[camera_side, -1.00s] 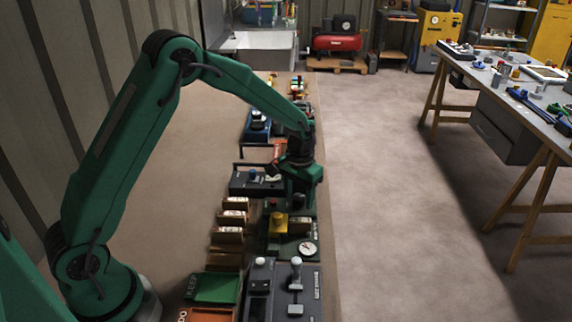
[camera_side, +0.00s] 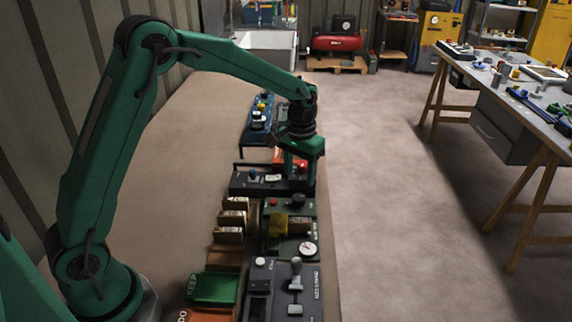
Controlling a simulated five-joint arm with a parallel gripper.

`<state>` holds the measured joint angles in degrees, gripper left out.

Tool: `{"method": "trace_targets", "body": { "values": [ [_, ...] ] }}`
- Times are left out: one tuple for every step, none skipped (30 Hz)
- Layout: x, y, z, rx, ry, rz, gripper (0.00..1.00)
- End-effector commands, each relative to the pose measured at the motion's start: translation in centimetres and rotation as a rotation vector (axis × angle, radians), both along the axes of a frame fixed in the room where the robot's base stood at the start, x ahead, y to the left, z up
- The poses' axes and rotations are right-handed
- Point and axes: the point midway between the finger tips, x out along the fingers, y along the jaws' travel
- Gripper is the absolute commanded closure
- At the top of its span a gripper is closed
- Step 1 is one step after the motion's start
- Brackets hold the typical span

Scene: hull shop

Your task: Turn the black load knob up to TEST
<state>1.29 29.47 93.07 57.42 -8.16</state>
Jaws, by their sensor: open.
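My green gripper (camera_side: 297,168) is open and hangs low at the right side of a dark control box (camera_side: 240,186). Its fingers are small in the picture and point down over or just behind the box's right end. The box has a blue button (camera_side: 253,174) and a white label (camera_side: 273,178) on top. I cannot make out the black load knob or any TEST marking; the gripper hides the right part of the box.
Clear bench (camera_side: 190,140) lies left.

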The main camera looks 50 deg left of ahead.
Motion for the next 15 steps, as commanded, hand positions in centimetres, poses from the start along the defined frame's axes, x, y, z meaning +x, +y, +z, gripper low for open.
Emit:
{"method": "trace_targets", "body": {
  "values": [
    [0.0,0.0,0.04,0.0,0.0,0.0,0.46],
    [0.0,0.0,0.04,0.0,0.0,0.0,0.46],
    [0.0,0.0,0.03,0.0,0.0,0.0,0.46],
    [0.0,0.0,0.03,0.0,0.0,0.0,0.46],
    [0.0,0.0,0.03,0.0,0.0,0.0,0.46],
    [0.0,0.0,0.02,0.0,0.0,0.0,0.46],
    [0.0,0.0,0.02,0.0,0.0,0.0,0.46],
    [0.0,0.0,0.01,0.0,0.0,0.002,0.46],
    [0.0,0.0,0.01,0.0,0.0,0.009,0.46],
    [0.01,0.0,0.0,0.0,0.0,0.017,0.46],
    [0.01,-0.01,0.0,0.0,0.0,0.029,0.46],
    [0.01,-0.01,-0.01,0.0,0.0,0.048,0.46],
    [0.01,-0.01,-0.02,0.0,0.0,0.065,0.46],
    [0.0,-0.01,-0.03,0.0,0.0,0.082,0.46],
    [0.0,-0.01,-0.04,0.0,0.001,0.104,0.46]
  ]
}}
